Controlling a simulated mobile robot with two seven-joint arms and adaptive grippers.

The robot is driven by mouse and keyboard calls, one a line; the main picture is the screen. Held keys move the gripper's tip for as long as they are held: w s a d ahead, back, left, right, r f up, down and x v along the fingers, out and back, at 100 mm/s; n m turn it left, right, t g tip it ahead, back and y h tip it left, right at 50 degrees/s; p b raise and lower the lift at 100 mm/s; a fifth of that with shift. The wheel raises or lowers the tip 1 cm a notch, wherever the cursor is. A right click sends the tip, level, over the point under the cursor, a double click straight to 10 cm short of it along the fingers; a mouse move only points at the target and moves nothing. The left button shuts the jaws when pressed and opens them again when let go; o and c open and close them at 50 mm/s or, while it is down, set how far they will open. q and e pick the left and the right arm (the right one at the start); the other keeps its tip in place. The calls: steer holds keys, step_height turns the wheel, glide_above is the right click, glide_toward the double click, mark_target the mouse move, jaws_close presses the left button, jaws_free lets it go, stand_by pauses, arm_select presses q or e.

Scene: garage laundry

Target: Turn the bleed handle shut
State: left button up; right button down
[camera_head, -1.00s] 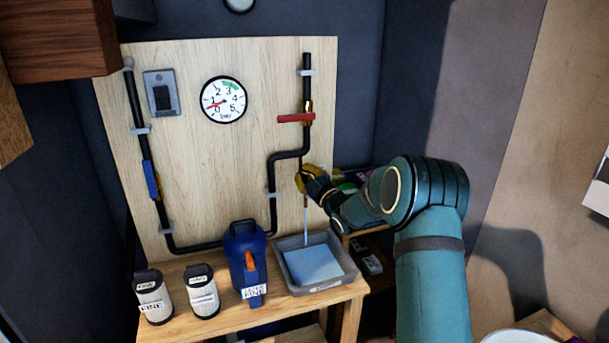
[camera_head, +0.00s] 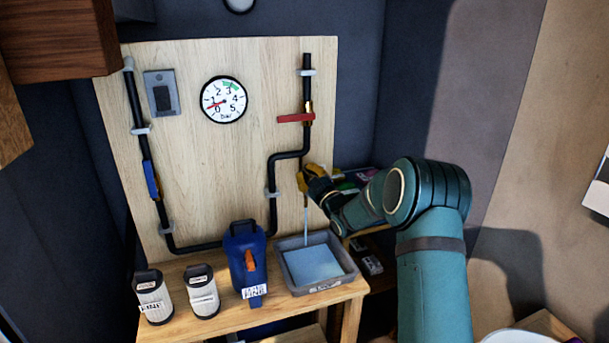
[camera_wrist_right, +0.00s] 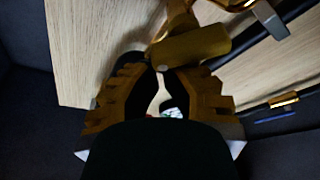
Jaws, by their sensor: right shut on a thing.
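The bleed handle (camera_wrist_right: 190,48) is a brass-yellow lever on a small brass fitting, seen at my fingertips in the right wrist view. In the head view it is mostly hidden by my right gripper (camera_head: 311,180). That gripper (camera_wrist_right: 162,80) is shut on the handle, its ribbed brown fingers on either side of the view. A thin pale stream of water (camera_head: 306,222) falls below the fitting into a grey tray (camera_head: 346,279). My left gripper is not in view.
A wooden backboard (camera_head: 200,190) carries black pipe, a gauge (camera_head: 224,100), a red handle (camera_head: 296,118) and a blue handle (camera_head: 151,179). On the bench stand a blue jug (camera_head: 240,262) and two white canisters (camera_head: 154,298) (camera_head: 202,297).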

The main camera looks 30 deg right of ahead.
steer(key=shift+d+m+h, duration=0.25)
steer(key=shift+m+h, duration=0.15)
steer(key=shift+m, duration=0.5)
steer(key=shift+s+d+f+m+h, duration=0.15)
steer(key=shift+m+h, duration=0.1)
steer(key=shift+m, duration=0.4)
steer(key=shift+d+m+h, duration=0.15)
steer(key=shift+m+h, duration=0.1)
steer(key=shift+m, duration=0.4)
steer(key=shift+s+d+f+m+h, duration=0.15)
steer(key=shift+m+h, duration=0.25)
steer(key=shift+m, duration=0.45)
steer(key=shift+w+d+f+m+h, duration=0.15)
steer(key=shift+m+h, duration=0.25)
steer(key=shift+m, duration=0.4)
steer(key=shift+s+d+m+h, duration=0.15)
steer(key=shift+m+h, duration=0.25)
steer(key=shift+m, duration=0.45)
steer(key=shift+d+f, duration=0.15)
steer(key=shift+f, duration=0.05)
